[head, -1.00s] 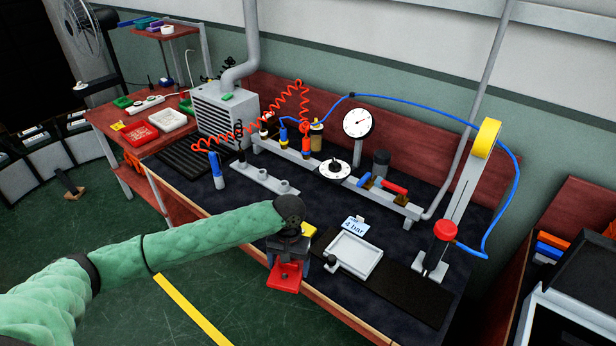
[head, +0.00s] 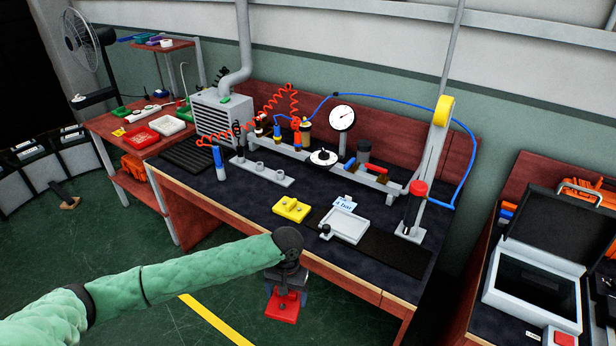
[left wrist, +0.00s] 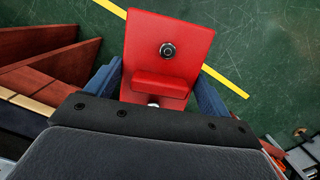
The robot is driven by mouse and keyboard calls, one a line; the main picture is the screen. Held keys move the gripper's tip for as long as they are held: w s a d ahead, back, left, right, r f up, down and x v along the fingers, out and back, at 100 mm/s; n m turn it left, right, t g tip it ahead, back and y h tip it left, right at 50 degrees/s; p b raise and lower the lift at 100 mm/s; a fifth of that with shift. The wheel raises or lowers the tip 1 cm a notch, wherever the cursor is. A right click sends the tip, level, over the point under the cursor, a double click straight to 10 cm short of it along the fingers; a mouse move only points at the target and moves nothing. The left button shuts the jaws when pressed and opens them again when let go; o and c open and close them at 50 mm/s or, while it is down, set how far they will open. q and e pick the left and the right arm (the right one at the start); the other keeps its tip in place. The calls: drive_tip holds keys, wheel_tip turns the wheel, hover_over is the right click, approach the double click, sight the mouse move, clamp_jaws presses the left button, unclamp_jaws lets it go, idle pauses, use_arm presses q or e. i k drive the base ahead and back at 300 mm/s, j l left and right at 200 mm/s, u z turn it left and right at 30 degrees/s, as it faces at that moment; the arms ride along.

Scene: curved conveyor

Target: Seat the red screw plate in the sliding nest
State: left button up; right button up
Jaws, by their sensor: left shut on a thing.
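The red screw plate (head: 283,306) is held by my left gripper (head: 286,288), in front of the bench's front edge and over the green floor. In the left wrist view the red plate (left wrist: 168,50) shows a dark screw and a raised red block, with the blue fingers (left wrist: 158,88) on either side of it. The sliding nest (head: 345,225) is a pale, shallow rectangular tray with a dark knob at its front left corner. It sits on a black strip on the bench, up and to the right of the gripper, and looks empty. My right gripper is not in view.
A yellow plate (head: 291,208) lies on the bench left of the nest. A "4 bar" card (head: 345,203) stands behind the nest. A post with a red knob (head: 418,188) rises to the right. The bench's wooden front edge (head: 345,282) lies between gripper and nest.

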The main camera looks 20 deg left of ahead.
sight(339, 222)
drive_tip(key=z, duration=1.6)
drive_tip(key=k+j+z, duration=0.1)
drive_tip(key=j+z, duration=0.3)
drive_tip(key=k+j+z, duration=0.1)
drive_tip(key=z, duration=0.35)
drive_tip(key=k+j+z, duration=0.15)
drive_tip(key=z, duration=0.25)
drive_tip(key=k+j, duration=1.35)
drive_tip(key=j, duration=0.15)
